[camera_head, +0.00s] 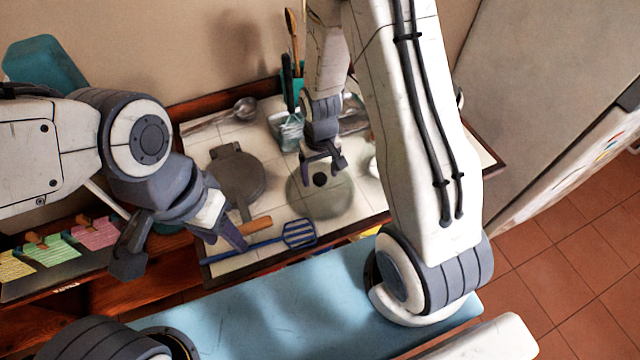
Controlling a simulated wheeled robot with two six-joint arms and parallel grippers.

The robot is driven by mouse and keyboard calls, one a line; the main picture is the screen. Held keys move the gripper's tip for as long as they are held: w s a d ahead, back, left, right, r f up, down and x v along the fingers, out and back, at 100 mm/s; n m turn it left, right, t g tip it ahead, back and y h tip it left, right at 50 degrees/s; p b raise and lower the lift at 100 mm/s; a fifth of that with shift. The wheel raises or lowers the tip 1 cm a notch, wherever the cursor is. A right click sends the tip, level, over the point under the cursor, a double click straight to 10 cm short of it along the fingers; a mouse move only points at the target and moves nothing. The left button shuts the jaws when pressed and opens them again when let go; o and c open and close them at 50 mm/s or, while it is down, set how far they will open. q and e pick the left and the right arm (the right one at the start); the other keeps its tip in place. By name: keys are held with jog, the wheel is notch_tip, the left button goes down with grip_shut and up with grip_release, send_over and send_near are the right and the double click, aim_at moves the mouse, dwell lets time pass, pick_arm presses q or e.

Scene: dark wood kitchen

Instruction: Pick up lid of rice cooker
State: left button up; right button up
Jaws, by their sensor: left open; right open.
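A round, see-through greyish lid (325,203) with a black knob (320,180) lies in the middle of the tiled counter. I cannot tell whether a rice cooker body is under it. My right gripper (322,165) is open and points down right over the lid, its fingertips close to the knob on either side. Whether the fingers touch the knob is not clear. My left gripper (185,246) is open and empty at the counter's front left, away from the lid.
A dark round hinged pan (237,175) lies left of the lid. A blue slotted spatula (299,234) lies in front. A metal ladle (244,108) lies at the back left.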

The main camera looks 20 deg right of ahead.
jog(key=shift+f, duration=0.3)
grip_shut()
dwell(1.2)
